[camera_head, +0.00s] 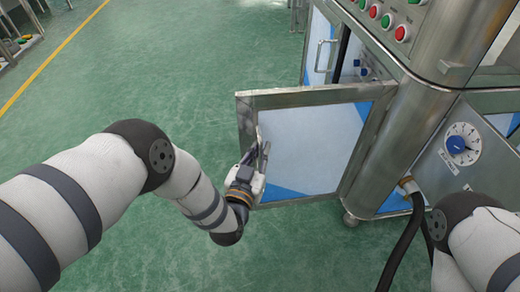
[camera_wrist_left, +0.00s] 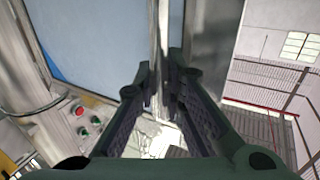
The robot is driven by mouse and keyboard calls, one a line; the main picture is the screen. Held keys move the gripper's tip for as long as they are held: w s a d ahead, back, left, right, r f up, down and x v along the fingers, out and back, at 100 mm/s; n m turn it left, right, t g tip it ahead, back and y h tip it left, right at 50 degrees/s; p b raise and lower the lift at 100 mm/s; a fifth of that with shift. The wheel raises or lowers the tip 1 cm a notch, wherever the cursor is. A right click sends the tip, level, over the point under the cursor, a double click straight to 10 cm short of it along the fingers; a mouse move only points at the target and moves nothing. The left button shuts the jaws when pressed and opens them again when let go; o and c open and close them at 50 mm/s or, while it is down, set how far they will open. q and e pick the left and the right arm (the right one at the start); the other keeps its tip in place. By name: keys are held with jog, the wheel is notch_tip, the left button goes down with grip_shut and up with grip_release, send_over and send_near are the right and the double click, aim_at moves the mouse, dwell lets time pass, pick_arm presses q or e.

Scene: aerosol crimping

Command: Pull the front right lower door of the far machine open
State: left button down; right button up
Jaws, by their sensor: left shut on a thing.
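The lower door (camera_head: 318,140) of the machine has a steel frame and a pale blue panel with darker blue corners. It stands swung out from the machine body, its free edge toward the left. My left gripper (camera_head: 262,158) is at the door near this free edge. In the left wrist view the fingers of the left gripper (camera_wrist_left: 163,85) are shut on the upright door handle (camera_wrist_left: 160,35), a thin metal bar. The gripper partly covers the handle in the head view. My right gripper is out of view; only part of the right arm shows.
The machine's rounded steel column (camera_head: 400,130) stands right of the door. Another door with a handle (camera_head: 326,55) is behind it. A dial panel (camera_head: 462,145) and a black hose (camera_head: 408,240) are at the right. Green floor (camera_head: 180,80) is clear at left.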

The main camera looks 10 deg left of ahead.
pick_arm(q)
jog(key=shift+s+a, duration=0.1)
jog(key=shift+s, duration=0.1)
dwell(0.3)
jog(key=c, duration=1.7)
grip_release()
jog(key=shift+a, duration=0.1)
jog(key=shift+o, duration=0.2)
jog(key=shift+s, duration=0.1)
jog(key=s+a, duration=0.2)
jog(key=s, duration=0.9)
jog(key=shift+s, duration=0.35)
